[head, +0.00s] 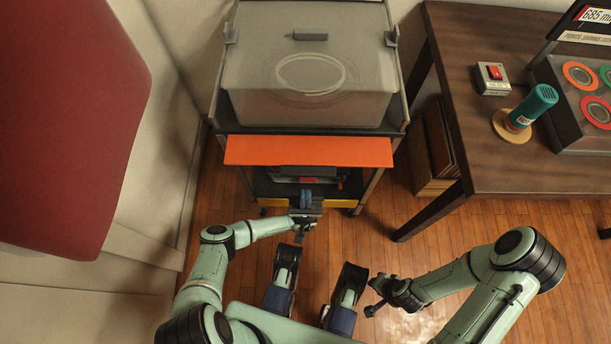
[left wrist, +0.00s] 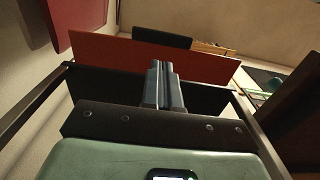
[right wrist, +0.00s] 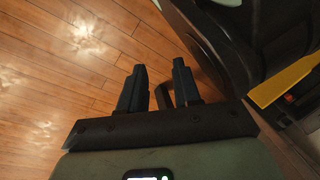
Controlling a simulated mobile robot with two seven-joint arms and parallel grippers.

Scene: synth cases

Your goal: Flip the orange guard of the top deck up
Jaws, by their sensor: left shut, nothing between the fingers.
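The orange guard (head: 308,151) is a wide flat panel along the front edge of the top deck (head: 225,118) of a wheeled cart. Its exact tilt is hard to tell. It also shows in the left wrist view (left wrist: 105,52) as a red-orange band behind the fingertips. My left gripper (head: 306,193) is shut and empty, in front of the cart and below the guard in the head view. In the left wrist view its fingers (left wrist: 160,68) overlap the guard; I cannot tell whether they touch it. My right gripper (right wrist: 159,72) is open and empty, away from the guard over the floor.
A clear cover (head: 350,60) stands on the top deck. Below the guard is a lower shelf with a dark device and a yellow edge (head: 340,203). A dark wooden table (head: 460,130) stands to the right, a red panel (head: 65,110) to the left. The wooden floor in front is open.

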